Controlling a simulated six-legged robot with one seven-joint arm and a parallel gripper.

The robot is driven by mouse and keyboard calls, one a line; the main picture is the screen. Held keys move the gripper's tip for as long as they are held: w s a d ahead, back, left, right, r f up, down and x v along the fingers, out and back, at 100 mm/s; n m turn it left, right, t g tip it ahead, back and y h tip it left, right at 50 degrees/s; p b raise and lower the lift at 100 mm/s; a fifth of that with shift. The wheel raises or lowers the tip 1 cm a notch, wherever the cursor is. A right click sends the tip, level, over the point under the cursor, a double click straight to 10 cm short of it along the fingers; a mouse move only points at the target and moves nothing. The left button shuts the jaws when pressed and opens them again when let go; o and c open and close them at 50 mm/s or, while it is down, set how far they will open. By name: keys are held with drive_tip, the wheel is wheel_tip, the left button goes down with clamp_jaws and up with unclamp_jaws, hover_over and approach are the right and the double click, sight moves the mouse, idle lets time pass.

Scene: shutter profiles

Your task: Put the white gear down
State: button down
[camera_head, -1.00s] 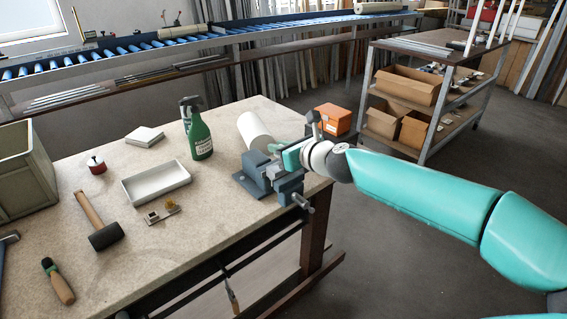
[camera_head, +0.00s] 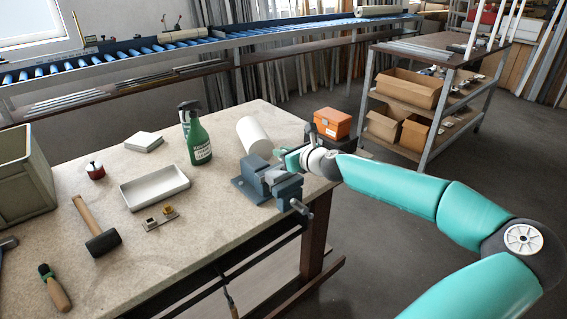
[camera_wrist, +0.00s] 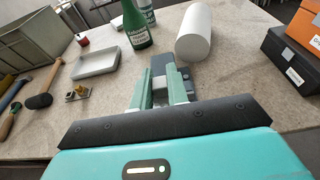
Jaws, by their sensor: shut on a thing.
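My gripper (camera_head: 285,157) is above and just behind the blue-grey bench vise (camera_head: 268,182) at the table's right end. In the wrist view its two green fingers (camera_wrist: 163,84) are closed around a small pale piece (camera_wrist: 160,89), which I take for the white gear. Its teeth are not visible, and it is mostly hidden by the fingers. In the head view the held piece cannot be made out. The vise shows just beyond the fingers in the wrist view (camera_wrist: 178,72); whether the piece touches it cannot be told.
A white roll (camera_head: 254,136) lies behind the vise. A green spray bottle (camera_head: 199,142), a shallow white tray (camera_head: 155,187), a small plate with fittings (camera_head: 161,217) and a mallet (camera_head: 98,228) are to the left. Bare tabletop (camera_head: 190,245) lies in front of the tray.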

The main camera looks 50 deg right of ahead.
drive_tip(key=shift+w+d+f, duration=0.35)
drive_tip(key=shift+w+f, duration=0.1)
drive_tip(key=shift+f, duration=0.2)
drive_tip(key=shift+w+d+f, duration=0.1)
drive_tip(key=shift+f, duration=0.85)
drive_tip(key=shift+w+d+f, duration=0.1)
drive_tip(key=shift+f, duration=0.8)
drive_tip(key=c, duration=1.4)
unclamp_jaws()
drive_tip(key=shift+f, duration=0.1)
drive_tip(key=shift+o, duration=0.2)
drive_tip(key=shift+s, duration=0.2)
drive_tip(key=v, duration=1.1)
drive_tip(key=shift+s+r, duration=0.25)
drive_tip(key=shift+s, duration=0.1)
